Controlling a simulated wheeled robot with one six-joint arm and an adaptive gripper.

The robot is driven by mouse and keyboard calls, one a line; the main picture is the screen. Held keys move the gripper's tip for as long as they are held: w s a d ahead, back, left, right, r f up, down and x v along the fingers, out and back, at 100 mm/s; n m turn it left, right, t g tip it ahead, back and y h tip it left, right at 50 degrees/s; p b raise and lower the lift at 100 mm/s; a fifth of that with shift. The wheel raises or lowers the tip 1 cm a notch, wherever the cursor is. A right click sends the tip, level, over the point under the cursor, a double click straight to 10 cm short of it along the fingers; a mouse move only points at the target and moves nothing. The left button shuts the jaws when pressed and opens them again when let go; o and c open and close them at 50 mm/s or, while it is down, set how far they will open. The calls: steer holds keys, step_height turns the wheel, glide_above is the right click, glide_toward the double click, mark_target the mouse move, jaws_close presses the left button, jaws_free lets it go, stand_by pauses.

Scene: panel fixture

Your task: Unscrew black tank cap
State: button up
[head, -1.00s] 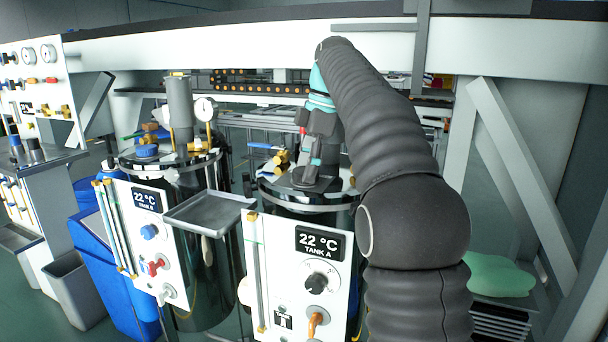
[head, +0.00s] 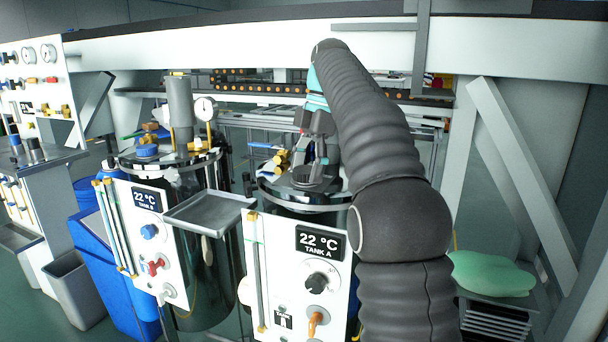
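Tank A (head: 300,203) is a dark cylinder with a shiny metal rim, standing behind a white panel marked "22 °C TANK A" (head: 320,243). A dark round piece that looks like the black cap (head: 307,178) shows on its top. My gripper (head: 318,165) points down just above this piece, slightly to its right. The fingers are small and dark here, so I cannot tell their opening, or whether they touch the piece. My arm hides the right part of the tank top.
Tank B (head: 200,250), with a gauge (head: 205,107) and a grey cylinder on top, stands to the left. A grey tray (head: 208,212) juts out between the tanks. Brass and blue valve fittings (head: 277,160) sit left of my gripper. A white beam (head: 270,45) runs behind.

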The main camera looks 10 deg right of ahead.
steer(key=shift+r, duration=0.15)
steer(key=shift+m, duration=0.3)
steer(key=m+t, duration=0.1)
steer(key=m, duration=0.2)
steer(key=shift+s, duration=0.1)
steer(key=m, duration=0.3)
steer(key=m+t, duration=0.1)
steer(key=m, duration=0.2)
steer(key=shift+t, duration=0.3)
steer(key=m+h, duration=0.1)
steer(key=m, duration=0.5)
steer(key=shift+s+a+t, duration=0.1)
steer(key=shift+t, duration=0.3)
steer(key=shift+m+h, duration=0.7)
steer(key=shift+m, duration=1.9)
steer(key=c, duration=1.1)
steer(key=shift+n+y, duration=0.4)
steer(key=shift+n, duration=1.4)
